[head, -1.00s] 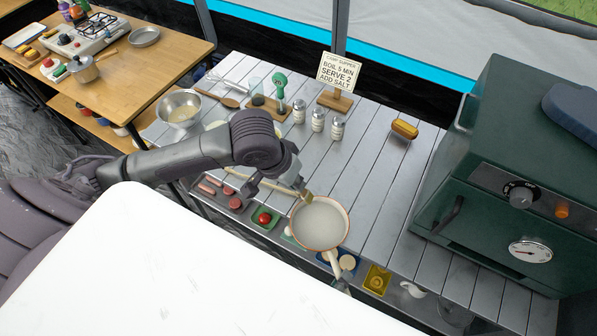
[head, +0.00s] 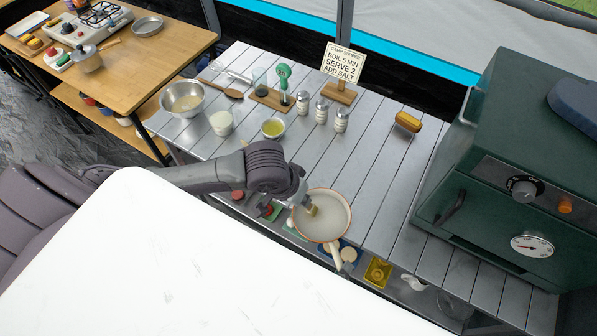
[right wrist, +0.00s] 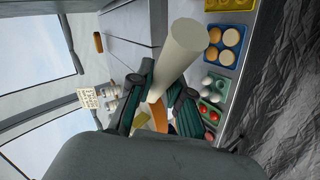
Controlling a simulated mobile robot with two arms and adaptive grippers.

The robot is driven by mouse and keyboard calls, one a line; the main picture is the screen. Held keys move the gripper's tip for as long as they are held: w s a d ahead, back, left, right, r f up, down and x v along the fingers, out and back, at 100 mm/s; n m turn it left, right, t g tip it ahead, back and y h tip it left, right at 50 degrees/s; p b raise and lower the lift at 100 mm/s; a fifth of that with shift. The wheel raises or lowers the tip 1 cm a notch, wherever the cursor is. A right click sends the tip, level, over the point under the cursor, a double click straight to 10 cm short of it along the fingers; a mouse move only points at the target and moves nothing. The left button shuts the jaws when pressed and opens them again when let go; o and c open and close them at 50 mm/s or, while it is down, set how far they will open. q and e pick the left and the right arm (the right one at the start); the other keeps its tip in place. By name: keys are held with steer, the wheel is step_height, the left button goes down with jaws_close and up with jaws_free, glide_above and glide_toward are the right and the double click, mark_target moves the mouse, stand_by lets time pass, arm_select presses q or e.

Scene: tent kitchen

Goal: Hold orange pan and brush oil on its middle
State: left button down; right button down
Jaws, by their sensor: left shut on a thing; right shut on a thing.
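The orange pan (head: 340,208), with a pale cream inside, is low over the front edge of the slatted table. My right gripper (right wrist: 162,95) is shut on its cream handle (right wrist: 182,48), which runs between the fingers in the right wrist view. Part of the orange pan (right wrist: 158,116) shows behind the fingers. My left gripper (head: 302,198) is at the pan's left rim, shut on a brush (head: 313,211). Its tan bristle end is over the left-middle of the pan. I cannot tell whether it touches. A bowl of yellow-green oil (head: 273,128) stands behind my left arm.
A metal bowl (head: 182,98), a white cup (head: 221,123), shakers (head: 322,111), a sign (head: 342,66) and a yellow-brown item (head: 409,122) stand on the table. A green oven (head: 500,150) is at right. Coloured trays (head: 377,271) lie on a lower shelf.

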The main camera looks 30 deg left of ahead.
arm_select(q)
steer(key=shift+s+d, duration=1.9)
steer(key=shift+s, duration=0.15)
steer(key=shift+w+a, duration=2)
steer(key=shift+w, duration=2.05)
steer(key=shift+s+d, duration=2.75)
steer(key=shift+d, duration=0.7)
steer(key=shift+w+a, duration=3)
steer(key=shift+w, duration=0.1)
step_height(320, 180, up, 8)
steer(key=shift+f, duration=0.1)
